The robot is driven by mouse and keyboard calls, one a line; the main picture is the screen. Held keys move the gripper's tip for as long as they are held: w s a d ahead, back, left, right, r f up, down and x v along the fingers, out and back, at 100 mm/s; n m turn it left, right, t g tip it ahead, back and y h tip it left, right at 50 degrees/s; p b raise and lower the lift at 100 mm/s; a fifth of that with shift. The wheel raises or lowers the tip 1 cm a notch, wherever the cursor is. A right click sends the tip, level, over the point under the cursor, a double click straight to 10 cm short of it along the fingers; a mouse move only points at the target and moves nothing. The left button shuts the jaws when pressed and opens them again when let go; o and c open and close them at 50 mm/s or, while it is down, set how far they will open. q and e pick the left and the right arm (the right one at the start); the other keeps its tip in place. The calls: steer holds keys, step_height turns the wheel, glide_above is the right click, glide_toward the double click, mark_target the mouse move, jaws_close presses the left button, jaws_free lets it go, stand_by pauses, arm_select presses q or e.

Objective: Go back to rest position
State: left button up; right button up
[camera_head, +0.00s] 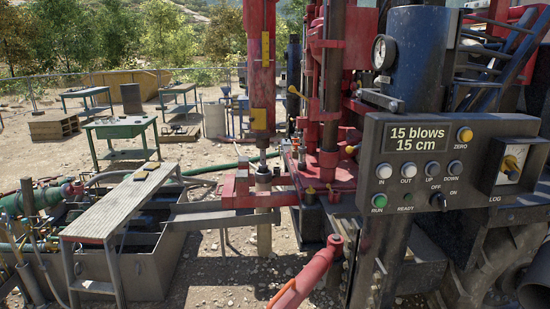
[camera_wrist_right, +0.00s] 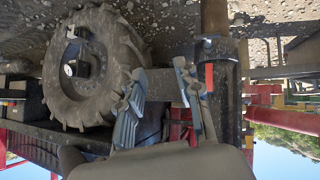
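My right gripper (camera_wrist_right: 159,70) shows in the right wrist view with its two grey fingers apart and nothing held between them. A large black tyre (camera_wrist_right: 92,62) is beyond it to the left, and a dark post with a red mark is beyond it to the right. Neither gripper shows in the head view. The control panel (camera_head: 450,190) at the right of that view reads "15 blows 15 cm". It carries white buttons, a green RUN button (camera_head: 379,201) and a black OFF/ON knob (camera_head: 435,198).
The red drill rig (camera_head: 262,70) stands in the middle. A red bar (camera_head: 310,272) slants across the lower foreground. A metal mud tank (camera_head: 150,270) with a plank (camera_head: 120,205) is at the left. Green tables (camera_head: 120,130) stand farther back on open gravel.

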steer(key=s+a+f+g, duration=0.2)
steer(key=s+a+f, duration=0.3)
steer(key=s+f, duration=0.45)
steer(key=s+a+f+n+g+y, duration=0.1)
steer(key=s+a+f+g, duration=0.2)
steer(key=s+a+f, duration=0.5)
steer(key=s+a+f+n+g+y+b, duration=0.1)
steer(key=s+a+f+g, duration=0.2)
steer(key=s+a+f, duration=0.6)
steer(key=s+a, duration=0.4)
steer(key=s, duration=0.4)
steer(key=shift+a+y, duration=0.15)
steer(key=shift+y, duration=0.25)
steer(key=shift+s+f, duration=0.1)
